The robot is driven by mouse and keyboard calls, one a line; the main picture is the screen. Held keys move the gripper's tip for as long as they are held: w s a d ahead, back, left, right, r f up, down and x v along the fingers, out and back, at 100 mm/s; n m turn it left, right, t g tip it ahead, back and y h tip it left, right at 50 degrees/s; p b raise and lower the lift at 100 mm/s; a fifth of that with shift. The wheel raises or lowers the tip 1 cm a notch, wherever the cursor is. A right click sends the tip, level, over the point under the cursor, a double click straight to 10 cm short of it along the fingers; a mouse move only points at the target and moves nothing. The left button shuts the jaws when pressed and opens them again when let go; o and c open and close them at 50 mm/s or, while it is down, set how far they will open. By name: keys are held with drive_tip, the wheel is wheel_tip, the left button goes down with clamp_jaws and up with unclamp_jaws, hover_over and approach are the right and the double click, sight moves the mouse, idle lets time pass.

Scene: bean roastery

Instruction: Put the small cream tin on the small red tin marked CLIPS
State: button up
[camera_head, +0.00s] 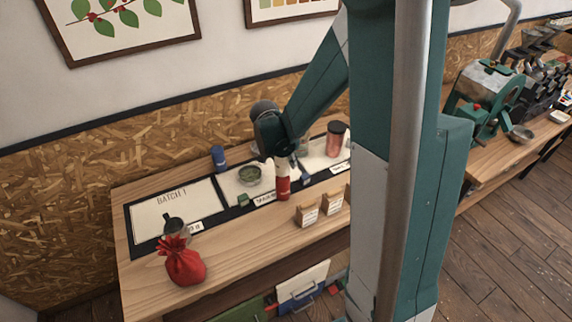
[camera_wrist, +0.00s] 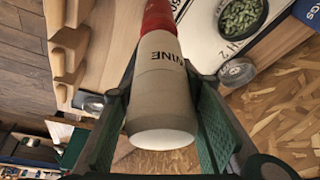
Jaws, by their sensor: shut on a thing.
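The small cream tin (camera_wrist: 160,112), with dark lettering ending in "NINE", sits between the fingers of my gripper (camera_wrist: 158,122) in the wrist view. My gripper is shut on it. In the head view the cream tin (camera_head: 282,168) shows just below my gripper (camera_head: 282,160), upright over a red tin (camera_head: 283,188) standing on the bench. The red tin (camera_wrist: 156,14) also shows beyond the cream tin in the wrist view, in line with it. No CLIPS marking is readable on it. I cannot tell whether the two tins touch.
A green bean dish (camera_head: 250,176) and a blue tin (camera_head: 218,157) stand left of my gripper. A salmon-coloured canister (camera_head: 336,138) stands behind to the right. Wooden card holders (camera_head: 307,215) are close in front. A red pouch (camera_head: 185,262) sits at the front left.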

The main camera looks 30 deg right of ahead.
drive_tip(key=shift+f, duration=1.15)
drive_tip(key=shift+f, duration=0.15)
drive_tip(key=o, duration=1)
drive_tip(key=shift+v, duration=6.15)
drive_tip(key=shift+d, duration=0.15)
